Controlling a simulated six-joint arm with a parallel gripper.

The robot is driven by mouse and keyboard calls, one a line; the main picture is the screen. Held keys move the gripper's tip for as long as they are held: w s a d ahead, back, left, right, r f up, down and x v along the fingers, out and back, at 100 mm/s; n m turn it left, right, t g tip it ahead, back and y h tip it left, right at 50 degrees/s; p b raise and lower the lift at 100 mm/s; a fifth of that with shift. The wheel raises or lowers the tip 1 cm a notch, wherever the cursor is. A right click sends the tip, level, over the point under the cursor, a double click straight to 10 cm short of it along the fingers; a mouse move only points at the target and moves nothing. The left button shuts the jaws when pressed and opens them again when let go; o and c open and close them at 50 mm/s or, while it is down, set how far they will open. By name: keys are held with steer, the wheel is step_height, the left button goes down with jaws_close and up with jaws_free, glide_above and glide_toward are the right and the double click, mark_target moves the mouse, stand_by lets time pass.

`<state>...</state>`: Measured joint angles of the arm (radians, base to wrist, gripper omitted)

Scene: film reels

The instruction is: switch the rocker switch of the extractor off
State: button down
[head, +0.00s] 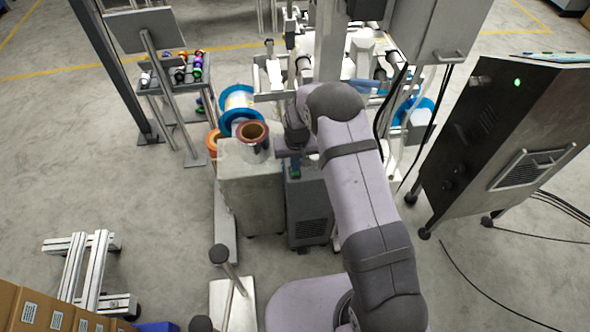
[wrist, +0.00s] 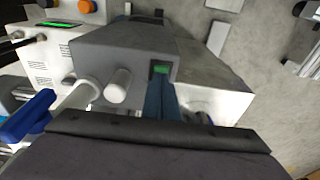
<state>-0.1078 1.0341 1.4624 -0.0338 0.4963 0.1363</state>
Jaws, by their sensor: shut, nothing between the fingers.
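The extractor (head: 308,215) is a dark grey box with a vent grille, standing on the floor below my arm in the head view. In the wrist view its grey casing (wrist: 115,48) fills the upper middle. The rocker switch (wrist: 160,69) shows green near the corner of the casing's near face. My gripper (wrist: 160,86) is shut and empty, its dark blue fingers pointing at the switch with the tips just below it in the picture. I cannot tell whether the tips touch the switch. A small green patch also shows on top of the extractor in the head view.
A light grey block (head: 250,190) stands close on the extractor's left, with a copper-coloured reel (head: 253,132) on top and a blue-rimmed reel (head: 238,103) behind. A white pipe stub (wrist: 118,86) sticks out left of the switch. A metal cabinet (head: 500,140) stands at the right.

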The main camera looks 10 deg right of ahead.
steer(key=shift+f+b, duration=0.45)
steer(key=shift+f, duration=0.15)
steer(key=shift+r, duration=0.1)
stand_by(0.3)
step_height(320, 180, up, 7)
steer(key=p, duration=0.5)
stand_by(0.3)
stand_by(0.5)
